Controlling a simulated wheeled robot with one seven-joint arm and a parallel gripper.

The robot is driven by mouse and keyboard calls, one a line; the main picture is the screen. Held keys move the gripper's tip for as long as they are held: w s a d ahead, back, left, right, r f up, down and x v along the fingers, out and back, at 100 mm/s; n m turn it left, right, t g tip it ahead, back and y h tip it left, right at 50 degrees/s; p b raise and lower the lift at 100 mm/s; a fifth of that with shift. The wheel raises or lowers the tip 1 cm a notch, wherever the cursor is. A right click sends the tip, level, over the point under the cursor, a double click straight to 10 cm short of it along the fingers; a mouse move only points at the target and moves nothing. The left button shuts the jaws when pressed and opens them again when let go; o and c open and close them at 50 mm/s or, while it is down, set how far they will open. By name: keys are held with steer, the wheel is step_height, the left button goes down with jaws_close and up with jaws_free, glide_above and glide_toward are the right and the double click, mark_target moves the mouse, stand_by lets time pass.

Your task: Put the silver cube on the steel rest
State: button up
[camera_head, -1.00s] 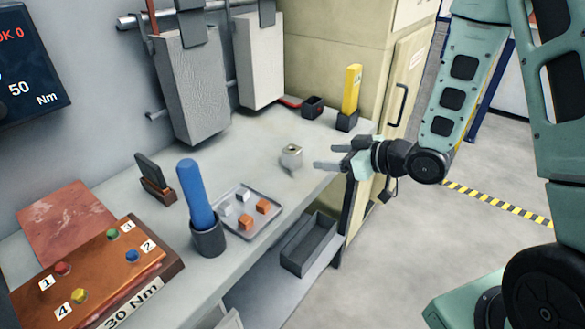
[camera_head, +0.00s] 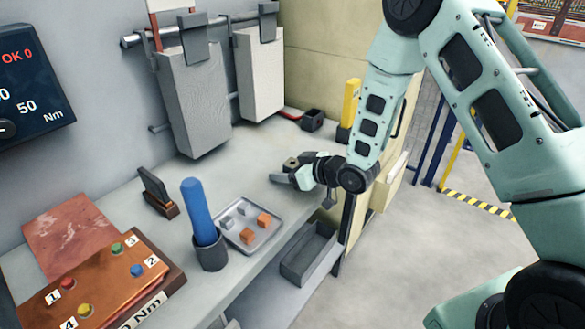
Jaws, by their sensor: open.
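Two silver-grey cubes (camera_head: 243,210) (camera_head: 227,223) sit in the left and back part of a shallow grey tray (camera_head: 272,236) on the bench. A small metallic block (camera_head: 291,162) with a dark mark on top, which may be the steel rest, stands further back on the bench. My gripper (camera_head: 280,172) is open and low over the bench at this block, pointing left. Its near finger shows in front of the block. The block is partly hidden, and I cannot tell whether the fingers touch it. No cube shows in my gripper.
Two orange cubes (camera_head: 264,219) (camera_head: 247,237) share the tray. A blue-handled tool stands in a dark cup (camera_head: 211,254) left of it. A yellow item (camera_head: 349,105) and a small black box (camera_head: 312,120) stand behind my gripper. An empty grey bin (camera_head: 308,254) is below the bench edge.

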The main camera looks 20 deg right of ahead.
steer(key=c, duration=1.1)
steer(key=shift+w, duration=0.1)
jaws_close()
steer(key=shift+r, duration=0.1)
